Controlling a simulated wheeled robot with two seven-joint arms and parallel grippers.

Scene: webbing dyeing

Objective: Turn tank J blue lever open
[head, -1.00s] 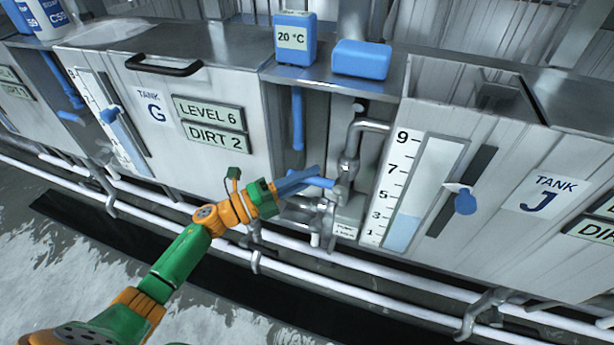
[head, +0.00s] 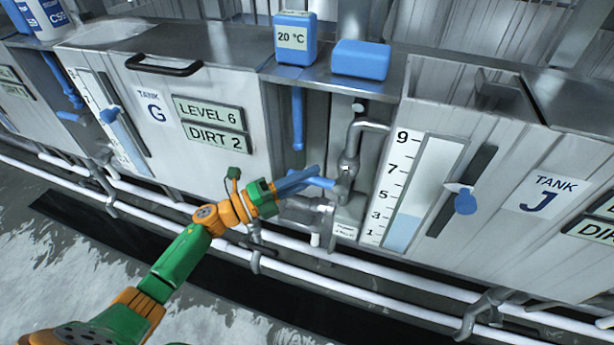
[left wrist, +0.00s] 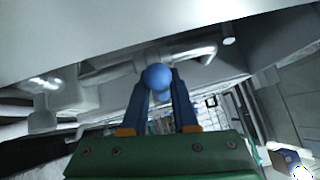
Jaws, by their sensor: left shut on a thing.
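The blue lever shows as a round blue knob (left wrist: 157,77) between my left gripper's two dark blue fingertips in the left wrist view. My left gripper (head: 312,178) is shut on it. In the head view the fingers reach right to the grey pipe fittings (head: 347,168) left of tank J's level scale, and they largely hide the lever. Tank J (head: 545,195) has its blue-and-white label on the right. My right gripper is not in view.
Tank J's level gauge (head: 421,195) and a blue slider knob (head: 465,202) are right of the gripper. Another blue handle (head: 297,118) hangs above it. White pipes (head: 390,275) run below. Tank G (head: 160,125) is left.

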